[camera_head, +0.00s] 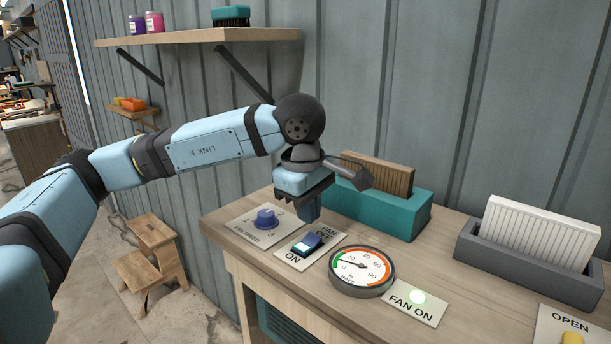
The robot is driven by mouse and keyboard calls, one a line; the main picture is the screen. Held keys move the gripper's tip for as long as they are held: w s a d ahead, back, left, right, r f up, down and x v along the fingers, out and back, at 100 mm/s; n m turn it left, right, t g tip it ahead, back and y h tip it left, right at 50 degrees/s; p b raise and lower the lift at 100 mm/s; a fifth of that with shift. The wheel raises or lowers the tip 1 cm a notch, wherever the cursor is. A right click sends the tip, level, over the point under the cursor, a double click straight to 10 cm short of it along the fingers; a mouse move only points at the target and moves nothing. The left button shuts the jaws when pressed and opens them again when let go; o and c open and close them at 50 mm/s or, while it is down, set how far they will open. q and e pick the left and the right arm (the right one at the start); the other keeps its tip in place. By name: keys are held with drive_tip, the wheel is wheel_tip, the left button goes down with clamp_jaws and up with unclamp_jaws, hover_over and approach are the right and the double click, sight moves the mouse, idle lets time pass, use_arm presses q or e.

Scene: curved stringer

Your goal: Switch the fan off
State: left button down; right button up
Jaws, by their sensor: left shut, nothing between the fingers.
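The fan switch (308,243) is a blue rocker on a white plate, with "FAN OFF" printed at its far end and "ON" at its near end. My left gripper (309,214) points down just above and behind the switch, near the "FAN OFF" end. Its fingers are shut with nothing between them. I cannot tell whether they touch the plate. My right gripper is not in view.
A blue fan speed knob (265,218) is left of the switch, and a round gauge (362,270) is right of it. A teal box (385,216) with a brown filter stands behind. A grey tray (520,262) with a white panel stands right. A shelf (200,37) hangs above.

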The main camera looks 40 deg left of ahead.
sight(311, 238)
use_arm(q)
drive_tip(key=f+p, duration=0.1)
drive_tip(key=f, duration=0.3)
drive_tip(key=shift+w, duration=0.2)
drive_tip(key=shift+w+f+b, duration=0.1)
drive_tip(key=shift+f+b, duration=0.4)
drive_tip(key=shift+b, duration=0.5)
drive_tip(key=shift+r, duration=0.2)
